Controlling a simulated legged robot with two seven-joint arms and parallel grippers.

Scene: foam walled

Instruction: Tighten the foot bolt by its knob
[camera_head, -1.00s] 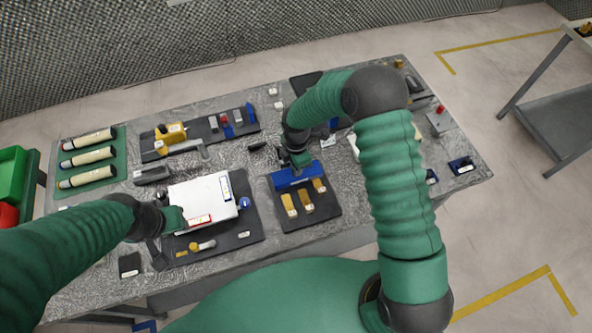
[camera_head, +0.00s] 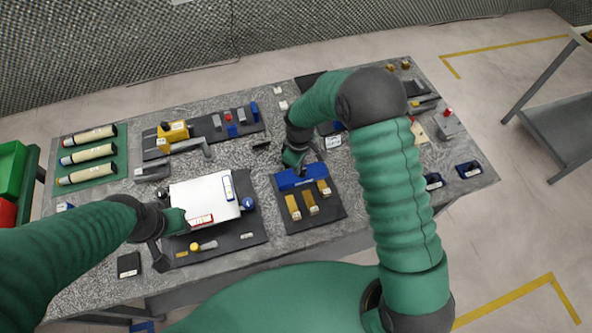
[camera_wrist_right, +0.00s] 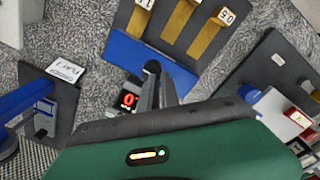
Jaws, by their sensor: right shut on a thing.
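A white box with a red-and-white label (camera_head: 203,198) sits on a dark mat (camera_head: 250,237). A blue round knob (camera_head: 247,204) shows at its right side; I cannot tell whether it is the foot bolt's knob. My left gripper (camera_head: 178,221) is at the box's left front edge; its jaws cannot be made out. My right gripper (camera_head: 298,165) is over a blue block (camera_head: 291,181). In the right wrist view its narrow jaws (camera_wrist_right: 155,84) are close together, with a dark rounded piece (camera_wrist_right: 151,67) at the tips, in front of the blue block (camera_wrist_right: 125,52).
Yellow bars (camera_head: 311,197) lie on the mat below the blue block. A red digital display (camera_wrist_right: 127,99) shows beside my right jaws. Bottles (camera_head: 86,155) lie at the far left; a yellow device (camera_head: 172,131) stands behind the box. Blue trays (camera_head: 468,169) are at the right.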

